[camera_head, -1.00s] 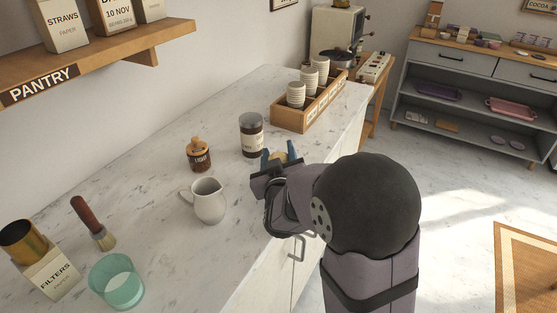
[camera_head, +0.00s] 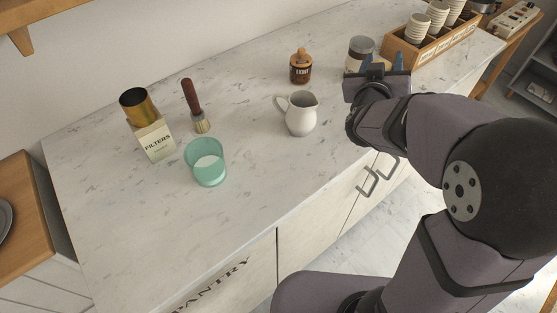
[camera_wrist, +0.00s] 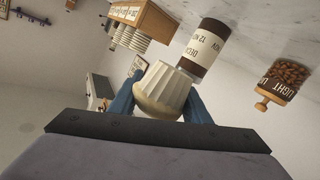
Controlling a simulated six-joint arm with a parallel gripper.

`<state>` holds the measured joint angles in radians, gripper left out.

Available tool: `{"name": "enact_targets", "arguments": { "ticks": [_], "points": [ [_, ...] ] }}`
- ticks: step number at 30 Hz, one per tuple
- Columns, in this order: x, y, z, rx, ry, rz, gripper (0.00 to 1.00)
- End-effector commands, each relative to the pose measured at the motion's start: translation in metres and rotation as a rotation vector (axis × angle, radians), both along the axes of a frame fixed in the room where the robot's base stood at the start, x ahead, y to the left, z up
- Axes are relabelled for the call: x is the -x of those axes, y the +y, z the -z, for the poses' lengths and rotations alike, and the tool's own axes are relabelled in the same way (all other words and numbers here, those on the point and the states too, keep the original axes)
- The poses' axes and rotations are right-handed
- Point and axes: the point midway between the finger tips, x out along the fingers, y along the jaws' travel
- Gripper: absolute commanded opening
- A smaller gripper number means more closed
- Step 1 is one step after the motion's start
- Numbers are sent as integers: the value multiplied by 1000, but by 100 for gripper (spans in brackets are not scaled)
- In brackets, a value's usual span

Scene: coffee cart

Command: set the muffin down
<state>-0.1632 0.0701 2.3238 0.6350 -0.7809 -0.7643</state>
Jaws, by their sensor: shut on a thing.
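The muffin (camera_wrist: 162,88) has a pale, fluted wrapper and shows in the wrist view between two blue fingers. My gripper (camera_wrist: 158,98) is shut on it. In the head view my gripper (camera_head: 382,62) is over the right part of the marble counter (camera_head: 240,225), just right of a dark-banded canister (camera_head: 360,48). The muffin is mostly hidden there by the gripper. I cannot tell whether it touches the counter.
A jar with a wooden lid (camera_head: 300,68) and a white pitcher (camera_head: 299,114) stand left of the gripper. A cup crate (camera_head: 432,48) is at the back right. A teal glass (camera_head: 206,163), brush (camera_head: 195,104) and filters box (camera_head: 155,141) stand farther left. Mid-front counter is clear.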

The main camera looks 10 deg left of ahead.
Motion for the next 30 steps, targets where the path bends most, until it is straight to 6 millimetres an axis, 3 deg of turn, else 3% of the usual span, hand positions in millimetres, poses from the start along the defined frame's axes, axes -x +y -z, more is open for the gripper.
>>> {"name": "enact_targets", "arguments": {
  "ticks": [5,14,30],
  "points": [
    [19,32,-15,-10,0,41,21],
    [77,92,-28,0,26,106,21],
    [167,202,-17,18,30,-44,21]
  ]
}}
